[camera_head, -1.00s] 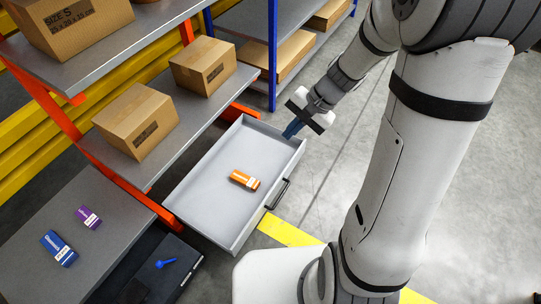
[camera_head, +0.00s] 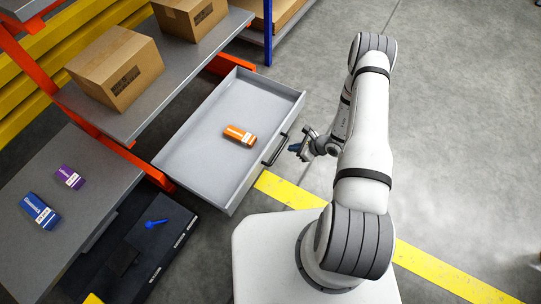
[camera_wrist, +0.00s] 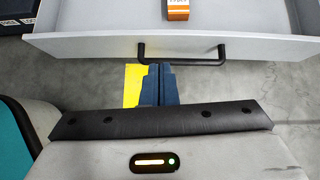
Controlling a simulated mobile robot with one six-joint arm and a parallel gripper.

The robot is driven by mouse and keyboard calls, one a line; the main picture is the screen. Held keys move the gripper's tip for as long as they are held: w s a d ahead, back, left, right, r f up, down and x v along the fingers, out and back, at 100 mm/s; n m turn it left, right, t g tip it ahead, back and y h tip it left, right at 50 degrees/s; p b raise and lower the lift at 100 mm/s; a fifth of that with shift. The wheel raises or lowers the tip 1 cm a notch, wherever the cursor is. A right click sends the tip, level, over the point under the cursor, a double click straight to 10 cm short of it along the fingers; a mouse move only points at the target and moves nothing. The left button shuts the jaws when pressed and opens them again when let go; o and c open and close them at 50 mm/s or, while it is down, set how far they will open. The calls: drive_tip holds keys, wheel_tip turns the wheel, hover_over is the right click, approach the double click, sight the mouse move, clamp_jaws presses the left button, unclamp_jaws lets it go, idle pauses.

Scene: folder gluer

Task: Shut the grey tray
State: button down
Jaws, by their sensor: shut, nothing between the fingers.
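The grey tray (camera_head: 192,160) is a drawer standing pulled out from under the shelf rack. An orange box (camera_head: 238,135) with a white label lies inside it. The black bar handle (camera_head: 275,150) is on its front face. In the wrist view the tray's front panel (camera_wrist: 95,46) spans the top, with the handle (camera_wrist: 181,61) below its middle. My gripper (camera_head: 296,149) is just in front of the handle, its blue fingers pointing at it. In the wrist view the gripper's fingers (camera_wrist: 159,72) are together and empty, their tips at or very near the bar; contact cannot be told.
Cardboard boxes (camera_head: 115,68) stand on the shelf above and behind the tray. A blue box (camera_head: 40,211) and a purple box (camera_head: 69,177) lie on a grey surface at left. A dark case (camera_head: 165,240) with a blue item is below. Open floor lies right.

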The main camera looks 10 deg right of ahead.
wheel_tip(320, 180, down, 4)
drive_tip(key=s+m, duration=0.1)
drive_tip(key=b, duration=0.4)
approach(266, 153)
drive_tip(key=shift+h, duration=0.3)
drive_tip(key=x, duration=0.5)
drive_tip(key=shift+a+f, duration=0.1)
drive_tip(key=shift+f, duration=0.15)
drive_tip(key=shift+w+a, duration=0.2)
drive_tip(key=shift+a, duration=0.05)
